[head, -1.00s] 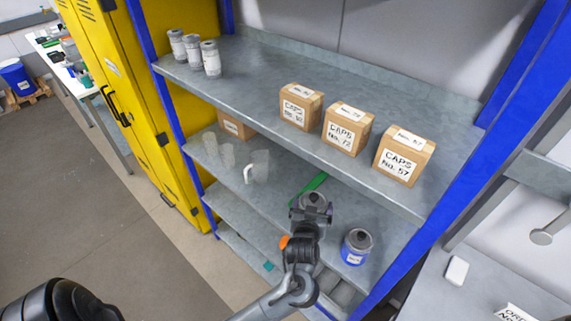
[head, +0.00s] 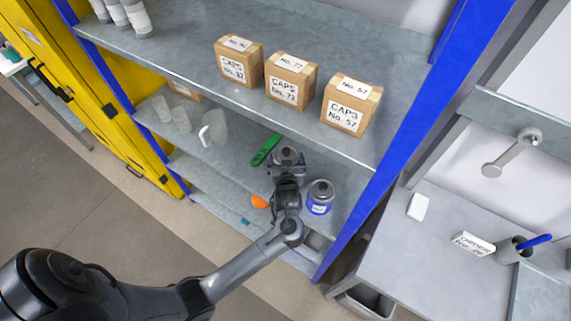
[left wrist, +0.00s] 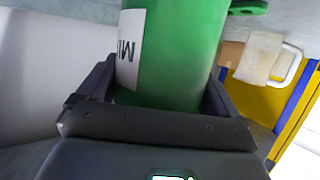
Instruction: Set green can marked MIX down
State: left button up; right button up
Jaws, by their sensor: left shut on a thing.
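My left gripper (head: 287,172) is over the second shelf, shut on a can whose grey lid (head: 287,153) shows in the head view. In the left wrist view the held can (left wrist: 178,50) is green, with a white label reading "MI", the rest cut off. The two fingers (left wrist: 158,92) lie on either side of it. The gripper hides the can's base in the head view, so I cannot tell whether it touches the shelf. My right gripper is not in view.
A blue can (head: 320,198) stands close right of the gripper. A green flat object (head: 265,150) lies just left and behind; an orange object (head: 260,201) is at front left. A clear jug (head: 214,128) stands farther left. The upper shelf with boxes (head: 291,81) overhangs behind.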

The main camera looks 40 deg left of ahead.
pick_arm(q)
jog(key=shift+f, duration=1.55)
jog(key=shift+f, duration=0.1)
jog(key=o, duration=1.1)
jog(key=shift+f, duration=0.15)
jog(key=shift+c, duration=0.2)
jog(key=shift+r, duration=0.2)
jog(key=v, duration=1.2)
